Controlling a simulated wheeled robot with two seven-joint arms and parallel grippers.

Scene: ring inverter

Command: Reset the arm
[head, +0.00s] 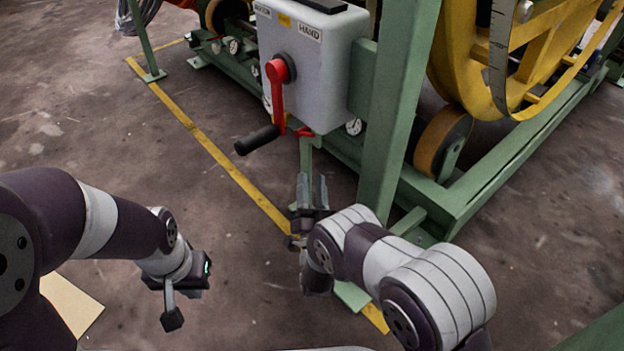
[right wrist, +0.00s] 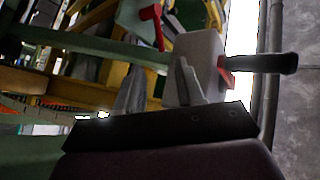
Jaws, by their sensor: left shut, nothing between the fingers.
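My left gripper (head: 172,317) hangs low at the left of the head view, over bare floor, shut and empty. My right gripper (head: 312,190) points up with its two fingers apart and nothing between them. It is below and a little right of the red crank (head: 277,95), apart from it. The crank has a black handle (head: 257,139) and is mounted on a grey box (head: 325,55) labelled HAND at its upper right. In the right wrist view, the open fingers (right wrist: 160,85) show in front of the machine, with the black handle (right wrist: 262,63) to the right.
A green frame post (head: 397,110) stands right of the box, close to my right arm. Yellow wheels (head: 460,60) and an orange roller (head: 440,140) sit behind it. A yellow floor line (head: 200,135) runs past the machine.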

